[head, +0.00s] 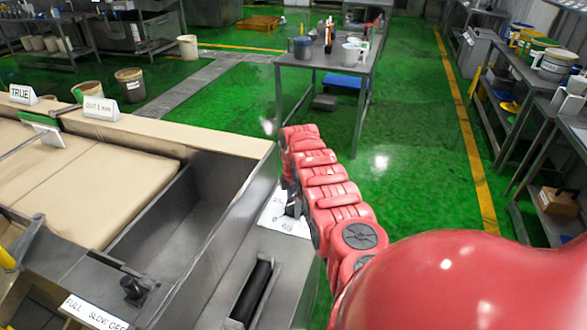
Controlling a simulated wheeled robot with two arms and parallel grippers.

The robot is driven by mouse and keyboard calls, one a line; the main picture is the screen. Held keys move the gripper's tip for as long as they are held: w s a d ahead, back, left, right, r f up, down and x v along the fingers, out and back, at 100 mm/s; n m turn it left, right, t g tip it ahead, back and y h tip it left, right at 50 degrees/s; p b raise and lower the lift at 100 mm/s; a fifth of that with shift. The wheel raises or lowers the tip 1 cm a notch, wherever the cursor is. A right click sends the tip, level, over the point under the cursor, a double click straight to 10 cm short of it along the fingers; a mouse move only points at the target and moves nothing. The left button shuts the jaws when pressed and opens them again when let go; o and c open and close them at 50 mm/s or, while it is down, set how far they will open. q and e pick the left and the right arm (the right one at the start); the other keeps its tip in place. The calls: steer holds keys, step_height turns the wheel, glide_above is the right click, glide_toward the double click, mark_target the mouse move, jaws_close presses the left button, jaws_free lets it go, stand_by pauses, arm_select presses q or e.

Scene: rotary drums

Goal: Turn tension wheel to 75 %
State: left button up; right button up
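A white dial plate (284,222) with printed numbers lies on the grey machine top at centre. Its markings are partly hidden by my red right arm and are too small to read in full. My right gripper (292,206) appears as a small dark part just over the plate, mostly hidden behind the arm. I cannot tell whether its fingers are open or shut, or whether they touch anything. The tension wheel itself cannot be made out clearly; it may be hidden by the arm. My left gripper is not in view.
A black knob (135,289) stands near a "FULL SLOW OFF" label (93,312). A dark roller (251,291) sits in a slot close to the dial. The drum machine's tan boards (95,185) fill the left. A metal table (330,58) stands beyond; green floor is free at right.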

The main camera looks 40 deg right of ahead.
steer(key=c, duration=1.1)
steer(key=shift+o, duration=0.2)
